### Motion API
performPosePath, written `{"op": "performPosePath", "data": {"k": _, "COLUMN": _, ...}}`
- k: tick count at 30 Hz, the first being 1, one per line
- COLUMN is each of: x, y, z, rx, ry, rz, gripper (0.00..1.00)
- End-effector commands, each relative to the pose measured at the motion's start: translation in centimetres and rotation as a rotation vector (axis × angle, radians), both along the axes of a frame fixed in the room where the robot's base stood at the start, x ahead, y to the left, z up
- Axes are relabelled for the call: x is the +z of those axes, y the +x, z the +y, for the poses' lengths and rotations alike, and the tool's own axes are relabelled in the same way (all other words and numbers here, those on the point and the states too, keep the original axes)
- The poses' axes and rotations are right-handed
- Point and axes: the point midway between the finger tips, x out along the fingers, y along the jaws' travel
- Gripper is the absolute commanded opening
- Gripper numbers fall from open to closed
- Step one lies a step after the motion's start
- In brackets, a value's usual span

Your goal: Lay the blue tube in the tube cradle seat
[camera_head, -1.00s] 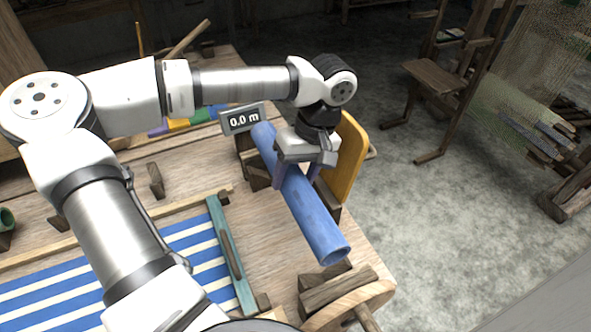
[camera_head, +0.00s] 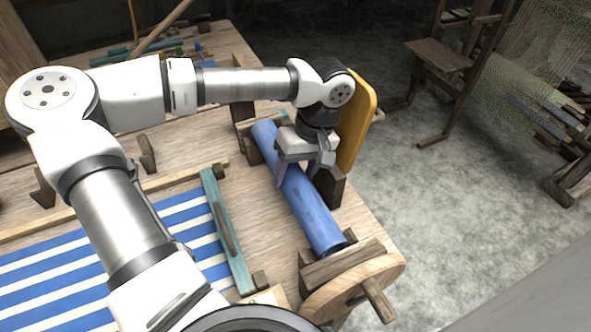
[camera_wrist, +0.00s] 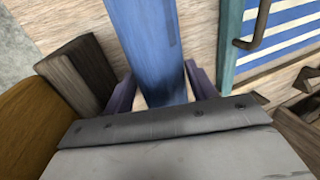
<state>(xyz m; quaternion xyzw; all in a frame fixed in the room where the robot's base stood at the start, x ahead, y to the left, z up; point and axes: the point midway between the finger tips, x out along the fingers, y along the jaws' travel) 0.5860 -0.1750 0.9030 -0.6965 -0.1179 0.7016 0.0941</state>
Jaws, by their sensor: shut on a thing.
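The blue tube (camera_head: 317,218) lies lengthwise along the right side of the bench, its near end close against the wooden blocks. My gripper (camera_head: 296,178) is shut around the tube near its middle, one finger on each side. In the wrist view the tube (camera_wrist: 150,40) runs between the purple fingers of my gripper (camera_wrist: 163,90). The tube cradle appears to be the wooden blocks at the near end (camera_head: 342,265) and the dark blocks at the far end (camera_head: 243,125). I cannot tell whether the tube rests on its seat; its underside is hidden.
A yellow panel (camera_head: 358,120) stands upright just right of my gripper. A teal bar (camera_head: 226,230) and blue-striped cloth (camera_head: 60,270) lie to the left. A round wooden end piece with a peg (camera_head: 365,285) is at the near corner. Open floor lies to the right.

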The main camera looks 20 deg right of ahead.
Motion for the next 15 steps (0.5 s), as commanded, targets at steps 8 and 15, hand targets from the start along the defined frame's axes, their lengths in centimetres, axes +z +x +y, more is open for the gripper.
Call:
{"op": "performPosePath", "data": {"k": 8, "x": -0.3, "y": 0.02, "z": 0.0, "rx": 0.0, "ry": 0.0, "rz": -0.001, "gripper": 0.23}}
{"op": "performPosePath", "data": {"k": 15, "x": -0.31, "y": 0.01, "z": -0.01, "rx": 0.0, "ry": 0.0, "rz": -0.001, "gripper": 0.77}}
